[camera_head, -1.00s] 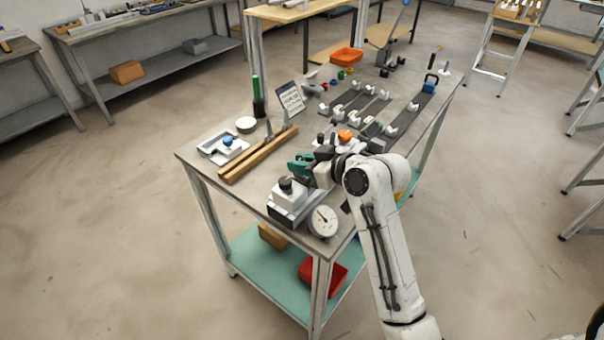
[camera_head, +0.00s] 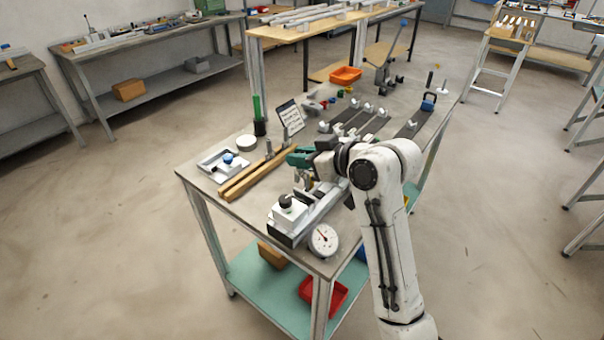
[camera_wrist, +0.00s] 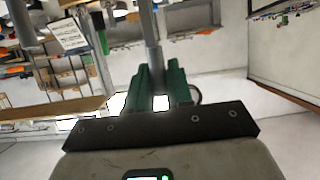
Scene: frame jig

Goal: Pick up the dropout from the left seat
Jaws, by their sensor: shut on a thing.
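My gripper (camera_head: 297,158) has teal fingers and is above the bench, over the long grey jig (camera_head: 322,206). In the wrist view its two fingers (camera_wrist: 160,72) are closed on a slim grey metal piece, which I take to be the dropout (camera_wrist: 151,40). The piece stretches away beyond the fingertips. In the head view the held piece is small and hard to tell from the parts below. The left seat cannot be made out clearly; my arm and gripper hide part of the jig.
A dial gauge (camera_head: 323,240) is at the jig's near end. Two wooden bars (camera_head: 250,176), a white tray with a blue knob (camera_head: 222,163), a green-topped dark holder (camera_head: 259,118) and a sign (camera_head: 290,117) stand to the left. An orange bin (camera_head: 346,76) is farther back.

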